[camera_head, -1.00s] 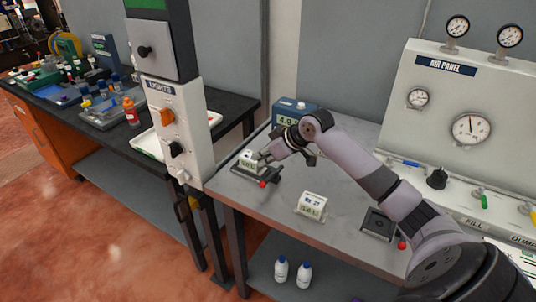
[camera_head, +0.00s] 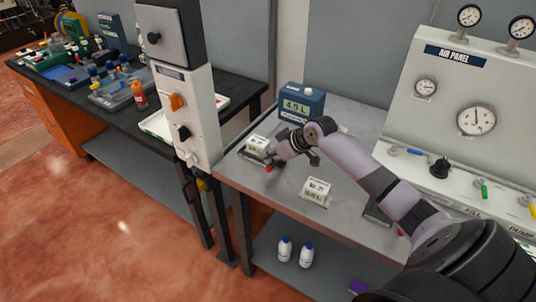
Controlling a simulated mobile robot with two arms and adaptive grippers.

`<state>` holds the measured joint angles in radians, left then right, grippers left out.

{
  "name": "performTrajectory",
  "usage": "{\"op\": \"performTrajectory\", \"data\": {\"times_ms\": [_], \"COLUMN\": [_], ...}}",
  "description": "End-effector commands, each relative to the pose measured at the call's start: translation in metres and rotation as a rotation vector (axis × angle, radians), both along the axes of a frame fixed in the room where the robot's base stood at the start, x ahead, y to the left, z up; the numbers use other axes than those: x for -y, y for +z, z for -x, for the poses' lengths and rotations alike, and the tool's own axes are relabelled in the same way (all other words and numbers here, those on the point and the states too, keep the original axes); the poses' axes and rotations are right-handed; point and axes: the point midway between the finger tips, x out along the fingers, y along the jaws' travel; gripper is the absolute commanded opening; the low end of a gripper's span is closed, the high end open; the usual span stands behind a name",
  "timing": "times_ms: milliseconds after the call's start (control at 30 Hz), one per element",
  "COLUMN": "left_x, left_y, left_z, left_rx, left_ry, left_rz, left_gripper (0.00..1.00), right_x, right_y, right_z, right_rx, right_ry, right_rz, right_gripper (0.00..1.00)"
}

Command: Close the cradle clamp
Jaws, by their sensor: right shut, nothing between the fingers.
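A dark cradle (camera_head: 246,156) sits on the grey bench top near its left corner, with a small white display module (camera_head: 258,144) in it. The cradle's red knob (camera_head: 268,169) shows at its front right. My right gripper (camera_head: 274,160) is shut and empty, at the right side of the cradle, close to the module and the red knob. Whether it touches either is too small to tell. The gripper hides the right part of the cradle, and the clamp's position is unclear. My left gripper is not in view.
A blue display box (camera_head: 302,101) stands behind the cradle. A switch post (camera_head: 187,120) rises close at the left. My right arm partly hides another dark fixture (camera_head: 375,214).

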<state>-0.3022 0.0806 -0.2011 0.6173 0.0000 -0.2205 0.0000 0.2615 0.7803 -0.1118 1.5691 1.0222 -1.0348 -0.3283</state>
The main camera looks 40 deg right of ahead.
Motion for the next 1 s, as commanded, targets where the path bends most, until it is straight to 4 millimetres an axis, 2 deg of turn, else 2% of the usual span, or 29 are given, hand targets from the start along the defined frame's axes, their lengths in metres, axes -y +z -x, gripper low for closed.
{"op": "performTrajectory", "data": {"times_ms": [767,1000], "left_x": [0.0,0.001], "left_y": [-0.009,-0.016], "left_z": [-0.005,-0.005], "left_rx": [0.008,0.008], "left_ry": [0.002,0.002], "left_rz": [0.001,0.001], "left_gripper": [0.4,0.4], "right_x": [0.001,0.001], "right_y": [-0.001,-0.002], "right_z": [0.006,0.011], "right_rx": [-0.002,-0.002], "right_ry": [0.117,0.214], "right_rz": [0.001,0.0], "right_gripper": [0.0,0.0]}}
